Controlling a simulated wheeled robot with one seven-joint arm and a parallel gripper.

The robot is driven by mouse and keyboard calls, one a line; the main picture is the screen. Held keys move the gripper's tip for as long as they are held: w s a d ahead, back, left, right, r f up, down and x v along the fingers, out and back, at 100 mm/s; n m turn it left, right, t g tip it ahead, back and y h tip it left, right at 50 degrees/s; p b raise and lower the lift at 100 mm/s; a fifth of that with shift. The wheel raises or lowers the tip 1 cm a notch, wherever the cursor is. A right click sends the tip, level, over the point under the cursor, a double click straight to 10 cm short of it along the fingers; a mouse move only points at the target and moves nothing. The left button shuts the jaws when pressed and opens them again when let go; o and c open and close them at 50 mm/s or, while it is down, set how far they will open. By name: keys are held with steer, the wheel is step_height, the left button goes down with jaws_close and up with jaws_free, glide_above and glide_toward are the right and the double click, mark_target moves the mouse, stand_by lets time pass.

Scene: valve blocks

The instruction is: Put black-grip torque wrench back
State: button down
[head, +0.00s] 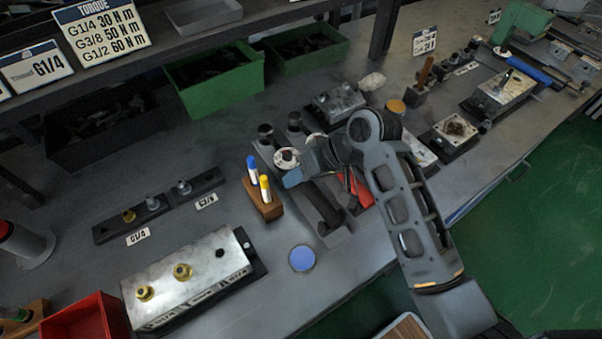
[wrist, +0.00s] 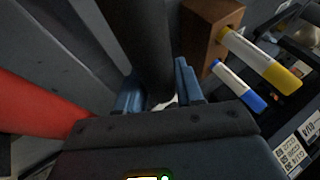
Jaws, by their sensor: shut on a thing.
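The black-grip torque wrench (head: 323,206) shows in the head view as a dark handle at a grey holder (head: 338,236), just right of the marker block. My gripper (head: 293,178) is at its upper end, beside the markers. In the wrist view the thick black grip (wrist: 140,40) runs between the blue fingers of my gripper (wrist: 160,92), which are shut on it. The wrench's far end is hidden by my gripper and arm. I cannot tell whether the wrench rests in the holder or hangs just above it.
A wooden block (head: 265,204) with a blue and a yellow marker stands close on the left. Red handles (head: 358,188) lie close on the right. A blue round disc (head: 302,258) is near the table's front edge. A silver valve block (head: 187,280) stands at the front left.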

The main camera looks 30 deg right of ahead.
steer(key=shift+f, duration=0.1)
steer(key=c, duration=0.7)
jaws_free()
steer(key=shift+o, duration=0.3)
steer(key=shift+f, duration=0.1)
steer(key=v, duration=0.8)
steer(key=shift+a, duration=0.1)
